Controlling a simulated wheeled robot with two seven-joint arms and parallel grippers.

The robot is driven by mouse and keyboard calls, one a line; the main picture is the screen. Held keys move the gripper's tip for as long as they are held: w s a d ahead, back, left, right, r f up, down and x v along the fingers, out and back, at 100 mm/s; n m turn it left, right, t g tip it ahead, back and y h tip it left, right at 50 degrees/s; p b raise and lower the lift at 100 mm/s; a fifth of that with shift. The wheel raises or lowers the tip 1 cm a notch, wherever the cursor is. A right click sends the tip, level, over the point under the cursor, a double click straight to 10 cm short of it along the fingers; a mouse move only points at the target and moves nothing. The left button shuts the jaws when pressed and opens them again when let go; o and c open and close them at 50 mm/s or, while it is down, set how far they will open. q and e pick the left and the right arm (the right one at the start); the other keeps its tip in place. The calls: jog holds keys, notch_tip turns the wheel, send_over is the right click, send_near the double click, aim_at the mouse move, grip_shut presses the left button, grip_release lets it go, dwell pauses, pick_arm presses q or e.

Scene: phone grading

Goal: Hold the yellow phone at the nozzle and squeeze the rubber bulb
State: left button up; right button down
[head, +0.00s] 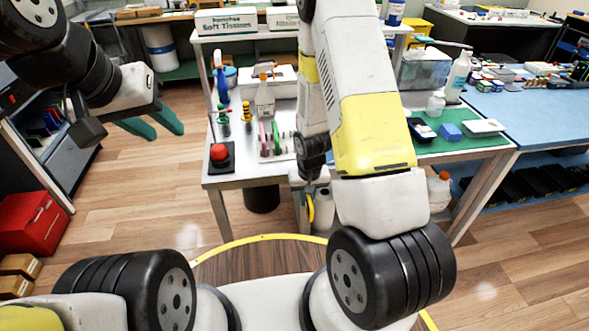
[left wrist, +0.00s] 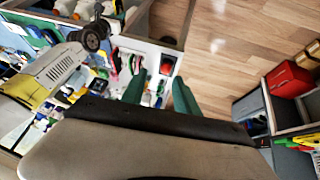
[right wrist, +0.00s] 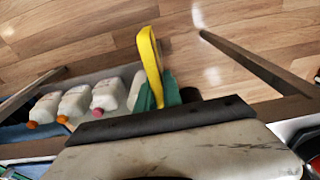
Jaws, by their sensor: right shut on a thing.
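My right gripper (head: 311,188) is shut on the yellow phone (head: 310,208), held low in front of the metal table. In the right wrist view the phone (right wrist: 149,58) stands up edge-on from between the green fingers (right wrist: 160,92). My left gripper (head: 152,126) is open and empty over the floor left of the table; its green fingers (left wrist: 160,93) are apart in the left wrist view. A red dome on a black base (head: 219,153) sits at the table's near left corner. I cannot tell for sure which things are the nozzle and rubber bulb.
The metal table (head: 224,182) carries a blue bottle (head: 221,82), a spray bottle (head: 264,97) and colored discs. White bottles (right wrist: 75,102) stand on its lower shelf. The floor between is clear.

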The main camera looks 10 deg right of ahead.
pick_arm(q)
jog(key=shift+s, duration=0.3)
pick_arm(e)
jog(key=shift+s+d+f, duration=0.2)
jog(key=shift+d+f, duration=0.05)
jog(key=shift+f, duration=0.35)
jog(key=shift+s+d+f, duration=0.2)
jog(key=shift+d+f, duration=0.05)
jog(key=shift+f, duration=0.3)
